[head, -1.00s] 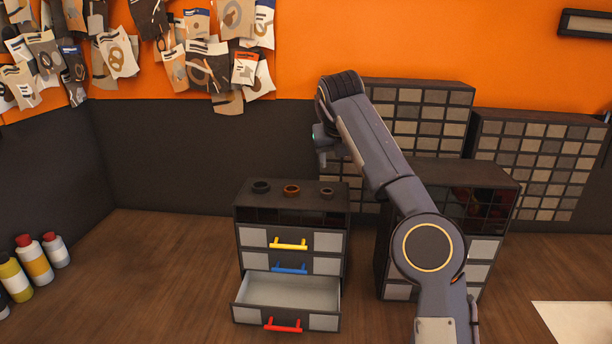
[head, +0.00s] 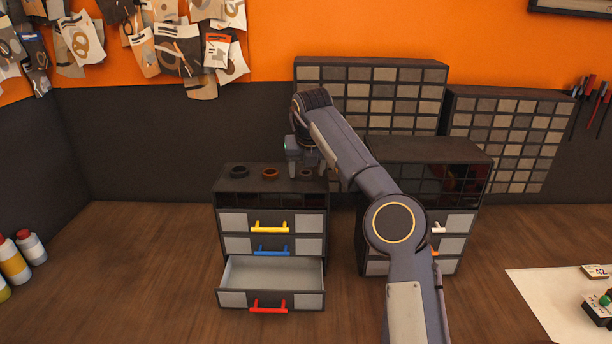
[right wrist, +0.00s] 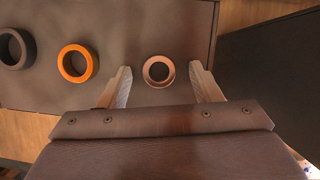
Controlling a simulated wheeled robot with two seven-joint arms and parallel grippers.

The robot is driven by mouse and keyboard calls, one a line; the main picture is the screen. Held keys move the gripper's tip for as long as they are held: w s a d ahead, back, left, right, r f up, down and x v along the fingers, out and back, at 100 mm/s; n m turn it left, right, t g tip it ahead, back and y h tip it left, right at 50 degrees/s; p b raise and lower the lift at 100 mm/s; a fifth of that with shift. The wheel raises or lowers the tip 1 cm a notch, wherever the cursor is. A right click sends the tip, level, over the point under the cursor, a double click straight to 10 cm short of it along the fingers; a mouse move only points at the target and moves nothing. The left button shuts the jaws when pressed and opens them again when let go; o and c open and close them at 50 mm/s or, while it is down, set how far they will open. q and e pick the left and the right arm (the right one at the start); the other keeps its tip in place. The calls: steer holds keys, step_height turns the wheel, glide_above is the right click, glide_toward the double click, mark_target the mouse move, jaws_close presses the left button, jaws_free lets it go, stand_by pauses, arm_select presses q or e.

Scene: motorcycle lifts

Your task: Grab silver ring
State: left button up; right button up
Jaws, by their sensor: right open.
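The silver ring (right wrist: 158,71), tinted coppery in the right wrist view, lies flat on top of the dark drawer cabinet (right wrist: 195,20). It is the rightmost of three rings in a row; in the head view the silver ring (head: 306,174) is partly covered by my gripper. My right gripper (right wrist: 160,67) is open and empty, pointing down over the cabinet. In the picture its two fingertips stand on either side of the ring, with gaps on both sides; the height between them is hard to tell. My left gripper is out of view.
An orange ring (right wrist: 78,63) and a black ring (right wrist: 14,48) lie to the left of the silver one. The cabinet's bottom drawer (head: 270,302) with the red handle is open and empty. A second dark cabinet (head: 425,150) stands close on the right. Bottles (head: 30,247) stand far left.

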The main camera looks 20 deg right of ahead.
steer(key=c, duration=1.1)
steer(key=shift+r, duration=0.15)
